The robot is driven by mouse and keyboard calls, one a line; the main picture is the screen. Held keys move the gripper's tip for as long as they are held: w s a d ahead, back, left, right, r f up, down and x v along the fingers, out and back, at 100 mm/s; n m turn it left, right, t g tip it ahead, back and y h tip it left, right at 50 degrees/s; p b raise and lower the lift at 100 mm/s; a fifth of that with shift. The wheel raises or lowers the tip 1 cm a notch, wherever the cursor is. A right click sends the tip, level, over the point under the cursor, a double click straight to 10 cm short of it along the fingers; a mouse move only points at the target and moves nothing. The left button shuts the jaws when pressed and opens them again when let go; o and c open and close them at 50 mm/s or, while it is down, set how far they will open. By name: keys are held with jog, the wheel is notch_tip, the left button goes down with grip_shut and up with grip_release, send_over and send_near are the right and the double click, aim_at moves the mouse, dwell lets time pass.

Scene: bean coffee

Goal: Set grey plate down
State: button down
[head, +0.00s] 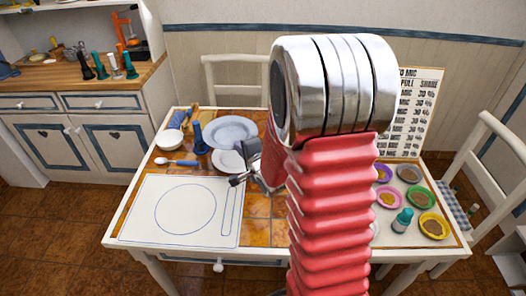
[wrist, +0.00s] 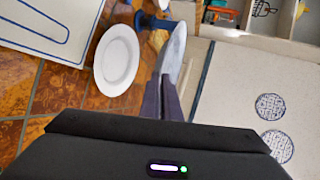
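The grey plate (head: 230,130) shows in the head view at the back middle of the table, right of a blue grinder-like object. In the wrist view the grey plate (wrist: 174,55) is seen nearly edge-on, just beyond my fingertips. My gripper (head: 247,157) is at its near right rim. In the wrist view my gripper (wrist: 167,88) has its fingers close together on the plate's edge. Whether the plate touches the table is hard to tell. A white placemat (head: 142,206) with a blue circle and a narrow blue outline lies at the table's front left.
A smaller white plate (head: 226,161) lies nearer than the grey one; it also shows in the wrist view (wrist: 117,60). A blue-handled spoon (head: 177,162), a white bowl (head: 168,139) and the blue grinder (head: 199,140) stand at the left. Coloured saucers and a teal bottle (head: 403,220) are right.

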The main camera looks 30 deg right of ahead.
jog(key=w+a+r, duration=0.1)
jog(key=a, duration=0.7)
jog(key=w+a+r+n+y, duration=0.1)
jog(key=w+a+r, duration=0.1)
jog(key=a, duration=0.6)
jog(key=shift+r, duration=0.2)
jog(key=shift+a, duration=0.1)
